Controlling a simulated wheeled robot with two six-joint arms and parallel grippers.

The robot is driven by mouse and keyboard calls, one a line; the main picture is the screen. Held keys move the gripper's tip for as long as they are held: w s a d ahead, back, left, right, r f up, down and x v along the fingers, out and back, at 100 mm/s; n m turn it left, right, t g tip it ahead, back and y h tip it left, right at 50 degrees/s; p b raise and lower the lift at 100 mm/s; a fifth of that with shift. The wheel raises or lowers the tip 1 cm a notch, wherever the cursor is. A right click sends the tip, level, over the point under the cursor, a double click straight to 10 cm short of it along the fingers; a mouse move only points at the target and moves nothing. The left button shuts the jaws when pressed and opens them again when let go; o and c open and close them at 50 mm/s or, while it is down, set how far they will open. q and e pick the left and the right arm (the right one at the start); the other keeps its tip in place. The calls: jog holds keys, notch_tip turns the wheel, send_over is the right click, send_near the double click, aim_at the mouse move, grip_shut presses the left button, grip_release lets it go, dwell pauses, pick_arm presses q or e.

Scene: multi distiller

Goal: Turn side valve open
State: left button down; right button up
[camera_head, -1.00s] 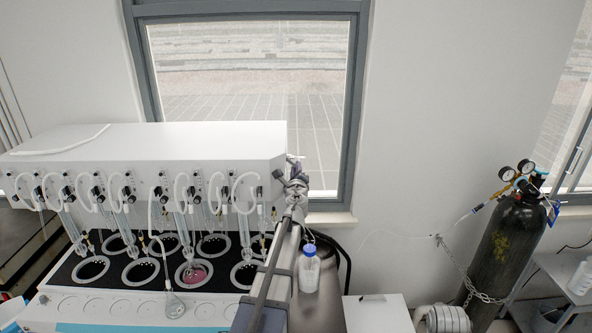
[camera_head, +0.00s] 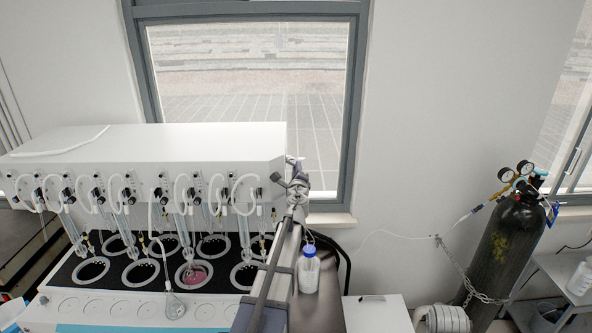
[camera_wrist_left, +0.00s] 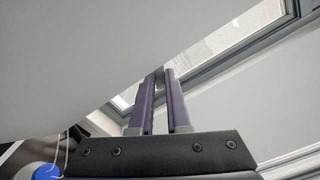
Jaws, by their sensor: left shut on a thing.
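The white multi-place distiller (camera_head: 150,150) stands at the left in the head view. My left gripper (camera_head: 291,181) is at the right end of its housing, high up beside the panel, with its arm reaching up from below. The side valve is small there and mostly hidden by the gripper. In the left wrist view, the two purple fingers (camera_wrist_left: 163,78) come together at their tips on a small piece by the panel's edge, taken as the side valve. The valve's setting cannot be read. My right gripper is not in view.
A blue-capped bottle (camera_head: 309,270) stands just right of my left arm. A chained black gas cylinder (camera_head: 510,245) with gauges stands at the far right. Glassware and tubing (camera_head: 125,210) line the distiller's front.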

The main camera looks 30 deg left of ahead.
pick_arm(q)
jog(key=n, duration=0.2)
jog(key=r+n+p, duration=0.1)
jog(key=n, duration=0.2)
jog(key=shift+w+d+r+n, duration=0.1)
jog(key=shift+d+r+n, duration=0.1)
jog(key=shift+r+n, duration=0.2)
dwell(0.4)
jog(key=c, duration=0.9)
grip_release()
jog(key=v, duration=0.7)
jog(key=shift+s+d, duration=0.15)
jog(key=shift+s, duration=0.25)
